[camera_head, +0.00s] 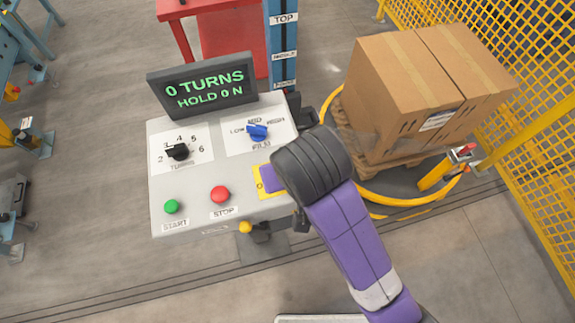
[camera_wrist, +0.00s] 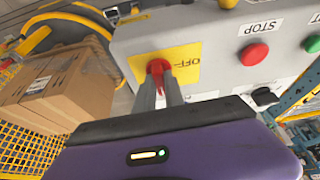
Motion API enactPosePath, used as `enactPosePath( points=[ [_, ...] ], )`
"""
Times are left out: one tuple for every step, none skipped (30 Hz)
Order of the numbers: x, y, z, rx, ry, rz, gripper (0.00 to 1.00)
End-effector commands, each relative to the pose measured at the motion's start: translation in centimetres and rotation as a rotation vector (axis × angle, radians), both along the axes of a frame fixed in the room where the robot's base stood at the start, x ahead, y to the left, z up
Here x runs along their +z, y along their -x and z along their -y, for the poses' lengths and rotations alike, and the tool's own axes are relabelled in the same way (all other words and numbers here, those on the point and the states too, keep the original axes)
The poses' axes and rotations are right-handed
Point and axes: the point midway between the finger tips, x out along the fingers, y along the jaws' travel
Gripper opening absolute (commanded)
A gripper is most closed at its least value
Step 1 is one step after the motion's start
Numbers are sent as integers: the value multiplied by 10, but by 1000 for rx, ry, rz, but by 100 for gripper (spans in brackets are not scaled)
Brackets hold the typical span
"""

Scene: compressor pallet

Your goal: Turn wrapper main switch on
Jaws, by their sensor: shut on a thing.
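The red main switch (camera_wrist: 158,67) sits on a yellow plate (camera_wrist: 186,62) marked OFF on the grey control panel (camera_wrist: 220,45). My gripper (camera_wrist: 160,80) is shut on the red switch in the wrist view. In the head view my purple and black arm covers the switch, and only the left part of the yellow plate (camera_head: 259,183) shows at the panel's lower right. The display (camera_head: 203,88) reads 0 TURNS, HOLD 0 N.
The panel has a green START button (camera_head: 172,206), a red STOP button (camera_head: 220,194), a black turns knob (camera_head: 177,152) and a blue film knob (camera_head: 257,132). Cardboard boxes (camera_head: 400,90) stand on a pallet behind my arm. A yellow mesh fence (camera_head: 530,130) lines the right.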

Motion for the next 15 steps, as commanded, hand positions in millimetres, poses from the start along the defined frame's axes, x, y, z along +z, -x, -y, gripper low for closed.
enactPosePath(
  points=[
    [2, 1, 0, -11, 0, -1, 0],
    [1, 0, 0, -18, 2, -1, 0],
    [1, 0, 0, -26, 1, -1, 0],
    [1, 0, 0, -32, 1, 0, 0],
    [1, 0, 0, -36, 0, 0, 0],
    [1, 0, 0, -40, 0, 0, 0],
    [0, 0, 0, -42, 0, 0, 0],
    [0, 0, 0, -44, 0, 0, 0],
    [0, 0, 0, -47, 0, 0, 0],
    [0, 0, 0, -47, 0, 0, 0],
    [0, 0, 0, -48, 0, 0, 0],
    [0, 0, 0, -48, 0, 1, 0],
    [0, 0, 0, -48, 0, 1, 0],
    [0, 0, 0, -48, 0, 1, 0],
    [0, 0, 0, -48, 0, 1, 0]
  ],
)
